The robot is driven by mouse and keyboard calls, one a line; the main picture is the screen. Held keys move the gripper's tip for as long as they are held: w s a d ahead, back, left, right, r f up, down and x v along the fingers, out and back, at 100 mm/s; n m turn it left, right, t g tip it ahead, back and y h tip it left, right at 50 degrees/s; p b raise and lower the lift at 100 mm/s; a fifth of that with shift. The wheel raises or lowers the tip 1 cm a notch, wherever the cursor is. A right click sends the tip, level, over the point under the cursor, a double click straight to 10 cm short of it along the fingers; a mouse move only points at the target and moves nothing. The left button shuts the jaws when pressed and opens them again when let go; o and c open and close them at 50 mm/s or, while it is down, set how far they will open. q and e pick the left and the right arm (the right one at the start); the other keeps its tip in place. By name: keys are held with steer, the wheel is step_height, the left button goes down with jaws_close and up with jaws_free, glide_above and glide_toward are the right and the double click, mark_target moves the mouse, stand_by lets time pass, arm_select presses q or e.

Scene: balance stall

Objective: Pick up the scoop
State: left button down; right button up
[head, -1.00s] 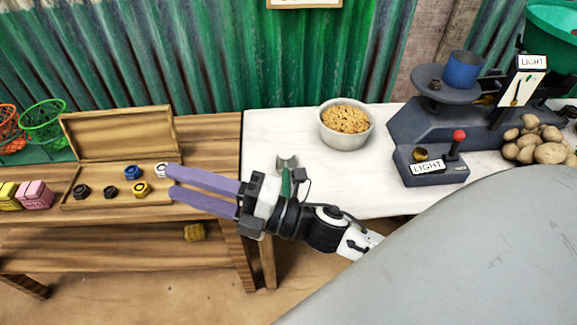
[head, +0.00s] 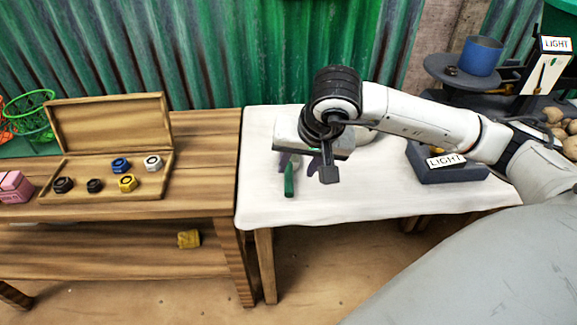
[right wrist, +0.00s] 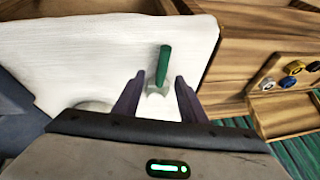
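The scoop lies on the white-topped table (head: 400,195). Its green handle (head: 289,179) points toward the front edge, and its metal head is hidden behind my right gripper in the head view. The right wrist view shows the green handle (right wrist: 164,62) and grey metal head (right wrist: 156,90). My right gripper (head: 301,167) points down over the scoop with its purple fingers apart. In the right wrist view the open fingers (right wrist: 160,80) stand either side of the scoop, near where handle meets head. I cannot tell whether they touch it. My left gripper is not in view.
The bowl is mostly hidden behind my right arm. A wooden box (head: 110,187) with several coloured weights is on the wooden table at left. The white table's front is clear.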

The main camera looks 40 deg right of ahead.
mark_target(289, 178)
steer(key=shift+a+x, duration=0.15)
steer(key=shift+x, duration=1.4)
steer(key=shift+a+x, duration=0.1)
steer(key=shift+x, duration=1.5)
jaws_close()
